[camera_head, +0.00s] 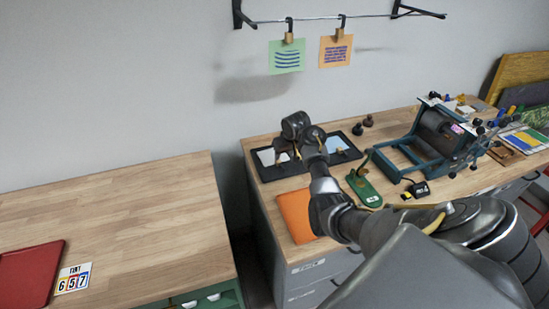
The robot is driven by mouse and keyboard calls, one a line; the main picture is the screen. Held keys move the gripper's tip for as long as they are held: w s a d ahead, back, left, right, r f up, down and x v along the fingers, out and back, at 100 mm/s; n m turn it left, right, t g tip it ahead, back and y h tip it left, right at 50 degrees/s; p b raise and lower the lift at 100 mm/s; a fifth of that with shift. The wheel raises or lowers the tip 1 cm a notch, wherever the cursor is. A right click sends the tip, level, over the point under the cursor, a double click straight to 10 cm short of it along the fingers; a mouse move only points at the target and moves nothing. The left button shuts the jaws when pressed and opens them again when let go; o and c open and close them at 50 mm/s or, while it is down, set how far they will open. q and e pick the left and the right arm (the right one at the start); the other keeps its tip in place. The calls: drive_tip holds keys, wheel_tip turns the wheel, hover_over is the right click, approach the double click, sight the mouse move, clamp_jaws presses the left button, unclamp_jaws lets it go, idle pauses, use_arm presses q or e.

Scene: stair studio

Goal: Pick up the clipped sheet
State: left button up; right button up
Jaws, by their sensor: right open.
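Two clipped sheets hang from a wall rail at the top: a green sheet (286,58) with blue wavy lines and an orange sheet (335,53) with blue lines. Each is held by a dark hook and a brass-coloured clip. On the right bench, a black tray (262,170) holds a pale sheet (268,157). A second black tray (352,140) holds a light-blue sheet (334,145) with a small brass-coloured piece on it. My right gripper (287,155) is open over the left tray; its wrist hides part of both trays. My left gripper is out of view.
An orange panel (294,218), a green stand (366,188) and a teal roller press (430,140) are on the right bench. A gap separates it from the left bench (130,210), which holds a red tray (28,272) and a number card (73,279).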

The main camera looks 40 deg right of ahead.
sight(279, 162)
drive_tip(key=x, duration=0.2)
drive_tip(key=shift+w+f, duration=0.25)
drive_tip(key=shift+w, duration=0.1)
drive_tip(key=shift+f, duration=0.1)
drive_tip(key=x, duration=0.4)
drive_tip(key=shift+w, duration=0.25)
drive_tip(key=shift+f, duration=0.35)
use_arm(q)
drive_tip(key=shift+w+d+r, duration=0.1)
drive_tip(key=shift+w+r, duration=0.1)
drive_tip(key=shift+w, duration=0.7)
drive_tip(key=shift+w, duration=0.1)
use_arm(e)
clamp_jaws()
